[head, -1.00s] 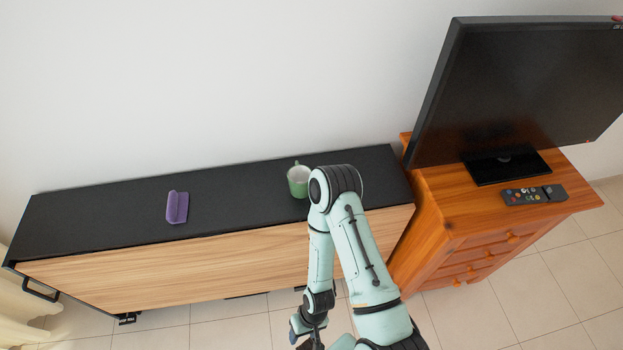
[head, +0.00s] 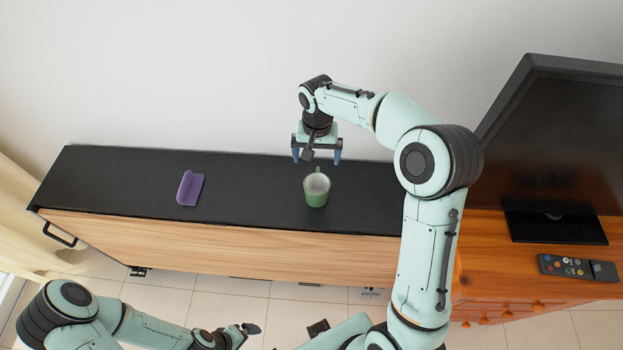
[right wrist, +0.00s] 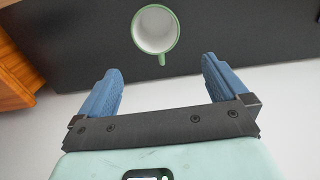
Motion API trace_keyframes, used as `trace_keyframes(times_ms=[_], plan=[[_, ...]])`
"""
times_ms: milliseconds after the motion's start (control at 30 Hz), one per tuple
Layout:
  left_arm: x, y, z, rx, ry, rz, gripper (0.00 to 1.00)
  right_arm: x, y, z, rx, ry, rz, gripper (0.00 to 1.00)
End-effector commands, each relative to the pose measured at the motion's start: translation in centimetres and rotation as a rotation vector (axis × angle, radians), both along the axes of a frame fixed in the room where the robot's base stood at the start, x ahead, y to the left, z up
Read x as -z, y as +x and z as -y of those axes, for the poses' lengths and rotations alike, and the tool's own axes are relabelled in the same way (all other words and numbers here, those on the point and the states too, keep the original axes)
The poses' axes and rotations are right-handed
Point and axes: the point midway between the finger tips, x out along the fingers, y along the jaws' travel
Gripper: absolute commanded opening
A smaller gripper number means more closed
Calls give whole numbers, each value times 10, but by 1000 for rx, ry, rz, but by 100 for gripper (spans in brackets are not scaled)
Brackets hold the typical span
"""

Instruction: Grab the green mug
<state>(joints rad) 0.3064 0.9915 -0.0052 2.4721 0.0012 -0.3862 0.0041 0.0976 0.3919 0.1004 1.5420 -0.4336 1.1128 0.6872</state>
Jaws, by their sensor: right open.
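The green mug (head: 317,191) stands upright on the black top of the low cabinet (head: 250,200), its handle pointing to the wall. In the right wrist view the mug (right wrist: 142,37) shows its white inside, with its green handle toward the gap between the fingers. My right gripper (head: 317,157) is open and empty, just behind the mug on the wall side and apart from it. Its two blue fingers show in the right wrist view (right wrist: 162,80), either side of the handle's line. My left arm is low at the bottom left, its gripper (head: 250,330) near the bottom edge; its jaw state is unclear.
A purple object (head: 190,188) lies on the cabinet top, left of the mug. An orange wooden drawer unit (head: 500,285) on the right carries a television (head: 560,140) and a remote (head: 577,268), close to my right arm. The white wall is behind the cabinet.

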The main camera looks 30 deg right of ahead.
Motion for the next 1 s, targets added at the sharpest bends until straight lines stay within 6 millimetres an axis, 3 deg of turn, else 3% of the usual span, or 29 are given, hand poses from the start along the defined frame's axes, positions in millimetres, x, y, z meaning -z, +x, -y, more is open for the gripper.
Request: trace_keyframes(times_ms=[100,300,567,833,1000], plan=[[5,-5,0,-1,0,-8,95,28,-3,0,0,0,-12,100],[7,-6,0,-1,0,-9,95,63,-3,0,-2,1,-9,100],[6,-6,0,-1,0,-8,95,83,-3,0,-1,2,-7,100],[3,-3,0,-1,0,-5,95,121,-5,0,-2,2,-8,100],[3,-3,0,-1,0,-5,95,128,-5,0,-2,2,-5,100]])
